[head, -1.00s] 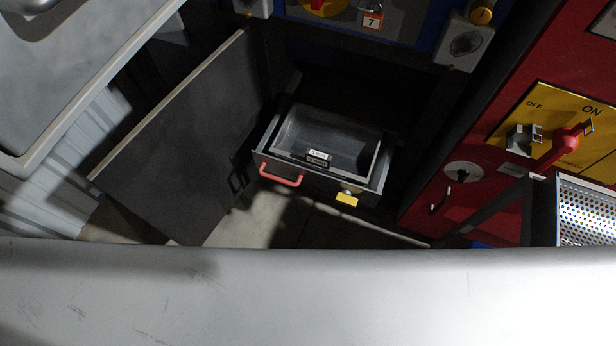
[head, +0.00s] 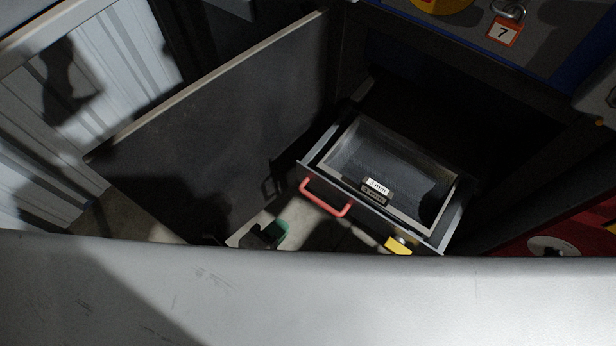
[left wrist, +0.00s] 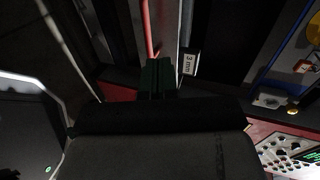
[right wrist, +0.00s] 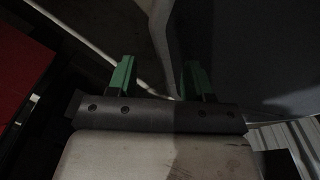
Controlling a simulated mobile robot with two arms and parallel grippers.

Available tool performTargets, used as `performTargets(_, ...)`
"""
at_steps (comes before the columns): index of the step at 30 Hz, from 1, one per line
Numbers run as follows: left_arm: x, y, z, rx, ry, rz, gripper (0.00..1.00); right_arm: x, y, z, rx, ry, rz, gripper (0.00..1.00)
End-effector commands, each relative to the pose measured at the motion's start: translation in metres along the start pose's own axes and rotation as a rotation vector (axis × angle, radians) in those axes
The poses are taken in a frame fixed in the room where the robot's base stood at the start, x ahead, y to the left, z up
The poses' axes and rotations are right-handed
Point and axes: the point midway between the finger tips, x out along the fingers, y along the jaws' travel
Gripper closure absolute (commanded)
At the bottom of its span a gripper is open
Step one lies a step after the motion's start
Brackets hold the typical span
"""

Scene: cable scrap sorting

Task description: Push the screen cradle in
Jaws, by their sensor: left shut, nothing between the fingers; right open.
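The screen cradle (head: 365,210) is a grey drawer that stands pulled out of a dark cabinet bay. It has a red handle (head: 326,196) on its front and a yellow tab (head: 397,246) at its right end. A grey screen tray (head: 372,152) with a "3 mm" label sits in it. My left gripper (head: 276,232) is shut and empty, low and left of the handle, apart from it. In the left wrist view the gripper (left wrist: 158,78) points toward the red handle (left wrist: 149,28) and the label (left wrist: 189,64). My right gripper (right wrist: 159,76) is open and empty, away from the cradle.
A dark open door panel (head: 215,125) stands left of the cradle. A blue-edged panel with a padlock tagged 7 (head: 503,30) is above the bay. A red cabinet (head: 585,225) is at the right. Some bare floor shows below the handle.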

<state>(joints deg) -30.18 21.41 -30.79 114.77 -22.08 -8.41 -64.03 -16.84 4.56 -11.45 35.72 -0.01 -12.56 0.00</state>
Motion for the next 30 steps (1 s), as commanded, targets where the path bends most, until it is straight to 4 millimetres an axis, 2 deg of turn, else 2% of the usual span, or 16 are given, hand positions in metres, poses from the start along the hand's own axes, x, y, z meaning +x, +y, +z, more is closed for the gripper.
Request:
performTargets(4, 0.000, -0.013, -0.006, 0.045, 0.015, -0.035, 1.00, 0.004, -0.001, 0.007, 0.000, -0.010, -0.001, 0.49)
performTargets(7, 0.010, -0.014, -0.006, 0.046, 0.014, -0.036, 1.00, 0.003, -0.002, 0.010, 0.000, -0.015, -0.002, 0.49)
performTargets(21, 0.105, -0.019, -0.007, 0.043, 0.013, -0.036, 1.00, 0.011, -0.002, 0.011, 0.000, -0.015, -0.002, 0.49)
performTargets(27, 0.128, -0.027, -0.008, 0.043, 0.014, -0.034, 1.00, 0.011, -0.001, 0.009, 0.000, -0.012, -0.001, 0.49)
performTargets(30, 0.133, -0.029, -0.009, 0.042, 0.014, -0.034, 1.00, 0.011, -0.001, 0.008, 0.000, -0.011, -0.001, 0.49)
